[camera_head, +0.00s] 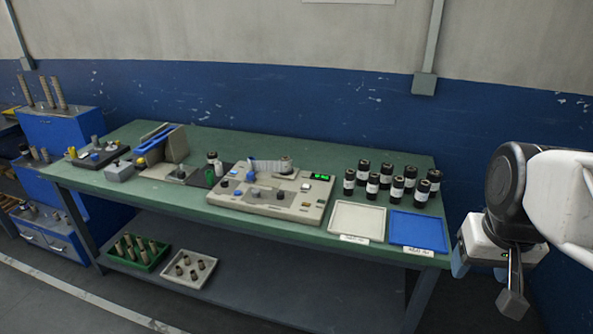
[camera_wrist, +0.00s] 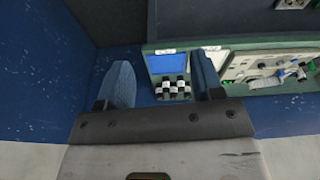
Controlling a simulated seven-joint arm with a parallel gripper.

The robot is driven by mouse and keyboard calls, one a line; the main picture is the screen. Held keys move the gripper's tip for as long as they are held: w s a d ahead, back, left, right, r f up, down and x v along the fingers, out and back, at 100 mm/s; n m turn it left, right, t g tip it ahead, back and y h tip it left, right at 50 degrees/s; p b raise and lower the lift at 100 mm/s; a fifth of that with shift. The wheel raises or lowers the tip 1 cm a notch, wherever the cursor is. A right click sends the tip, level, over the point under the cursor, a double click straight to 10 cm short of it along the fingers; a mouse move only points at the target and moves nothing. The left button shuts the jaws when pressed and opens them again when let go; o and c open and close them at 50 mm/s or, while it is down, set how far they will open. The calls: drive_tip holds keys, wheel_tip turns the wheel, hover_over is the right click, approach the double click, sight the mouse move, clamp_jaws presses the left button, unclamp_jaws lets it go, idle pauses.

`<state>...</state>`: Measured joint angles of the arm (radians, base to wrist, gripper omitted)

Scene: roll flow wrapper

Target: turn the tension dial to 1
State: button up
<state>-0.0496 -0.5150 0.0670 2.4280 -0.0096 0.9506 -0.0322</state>
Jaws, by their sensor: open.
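The wrapper machine (camera_head: 312,207) is a beige panel unit on the green bench, with dark knobs, a grey roll section at its back and a lit green display (camera_head: 320,176). Several dark knobs show, one of them at the left (camera_head: 225,184); I cannot tell which is the tension dial, and no numbers are readable. My gripper (camera_head: 487,280) is off the bench's right end, well away from the machine. In the wrist view my gripper (camera_wrist: 160,78) has its two fingers wide apart with nothing held. The machine (camera_wrist: 240,66) is partly seen at the right there.
A white tray (camera_head: 357,205) and a blue tray (camera_head: 417,214) lie right of the machine. Several black-and-white cylinders (camera_head: 372,186) stand behind them. Tools and a blue-armed device (camera_head: 160,145) occupy the bench's left. Green (camera_head: 128,264) and white (camera_head: 205,280) crates sit on the lower shelf.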

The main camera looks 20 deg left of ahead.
drive_tip(key=w+a+r+n, duration=0.2)
drive_tip(key=w+a, duration=0.3)
drive_tip(key=w, duration=0.5)
drive_tip(key=w+a+r+n, duration=0.1)
drive_tip(key=w+a, duration=0.4)
drive_tip(key=w, duration=0.4)
drive_tip(key=n+g, duration=0.2)
drive_tip(key=n, duration=0.7)
hover_over(256, 190)
wheel_tip(256, 190, down, 25)
drive_tip(key=shift+s+d+f, duration=0.1)
drive_tip(key=shift+d, duration=0.05)
drive_tip(key=shift+a+f+n, duration=0.15)
drive_tip(key=shift+a+n, duration=0.05)
drive_tip(key=shift+n, duration=0.1)
drive_tip(key=shift+f, duration=3.9)
